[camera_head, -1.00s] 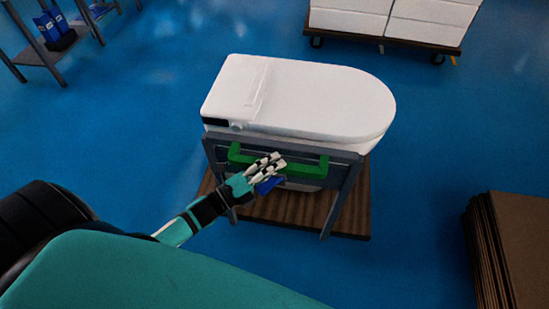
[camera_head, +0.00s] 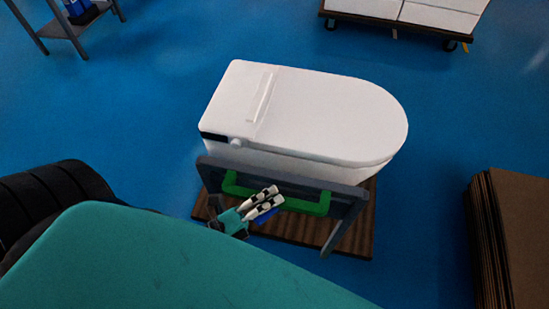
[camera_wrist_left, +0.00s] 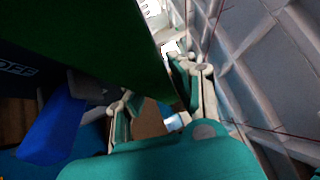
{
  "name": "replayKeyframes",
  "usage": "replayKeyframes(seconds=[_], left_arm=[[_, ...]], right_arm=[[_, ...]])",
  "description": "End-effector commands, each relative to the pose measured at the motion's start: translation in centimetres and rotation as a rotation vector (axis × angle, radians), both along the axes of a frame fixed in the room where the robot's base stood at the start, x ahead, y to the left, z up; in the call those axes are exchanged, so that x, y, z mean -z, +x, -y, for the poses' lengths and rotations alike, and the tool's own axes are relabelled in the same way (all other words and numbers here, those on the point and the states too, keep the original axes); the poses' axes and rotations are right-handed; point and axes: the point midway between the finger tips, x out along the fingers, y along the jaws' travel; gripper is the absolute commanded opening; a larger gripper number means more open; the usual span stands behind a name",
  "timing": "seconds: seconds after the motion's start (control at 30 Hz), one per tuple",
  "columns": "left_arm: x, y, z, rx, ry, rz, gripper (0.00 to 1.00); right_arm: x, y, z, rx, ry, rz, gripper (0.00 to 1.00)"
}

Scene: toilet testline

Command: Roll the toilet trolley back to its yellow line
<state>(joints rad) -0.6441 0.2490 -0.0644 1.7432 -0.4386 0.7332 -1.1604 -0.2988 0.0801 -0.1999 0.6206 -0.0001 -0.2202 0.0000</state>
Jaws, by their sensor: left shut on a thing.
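The toilet trolley has a brown wooden base (camera_head: 355,235), a grey frame (camera_head: 345,207) and a green handle (camera_head: 312,205). A white toilet (camera_head: 320,115) with its lid down stands on it. My left gripper (camera_head: 270,199) is shut on the green handle, left of its middle. In the left wrist view the green handle (camera_wrist_left: 85,30) runs close between the fingers, with a blue part (camera_wrist_left: 50,125) beside it. My right gripper is not in view.
A cart with white boxes (camera_head: 405,12) stands at the back right. A grey shelf with blue items (camera_head: 85,12) is at the back left. Stacked brown cardboard (camera_head: 510,235) stands at the right.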

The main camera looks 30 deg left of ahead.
Motion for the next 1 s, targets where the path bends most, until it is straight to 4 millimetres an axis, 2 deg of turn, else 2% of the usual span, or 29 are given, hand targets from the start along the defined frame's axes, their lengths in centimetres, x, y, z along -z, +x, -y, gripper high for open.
replayKeyframes(seconds=[0.3,0.73,0.77,0.9,1.0], left_arm=[[0.0,-1.7,0.4,-0.007,0.007,0.002,0.00],[0.0,-2.0,0.4,-0.007,0.005,0.002,0.00],[0.0,-2.0,0.4,-0.007,0.005,0.002,0.27],[0.0,-2.0,0.4,-0.007,0.004,0.002,0.46],[0.0,-2.0,0.4,-0.007,0.003,0.003,0.48]], right_arm=[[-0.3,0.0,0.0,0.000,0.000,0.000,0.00],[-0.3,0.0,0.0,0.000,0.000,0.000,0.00],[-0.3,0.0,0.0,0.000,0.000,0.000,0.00],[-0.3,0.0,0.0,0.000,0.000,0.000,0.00],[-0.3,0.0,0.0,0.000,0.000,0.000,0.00]])
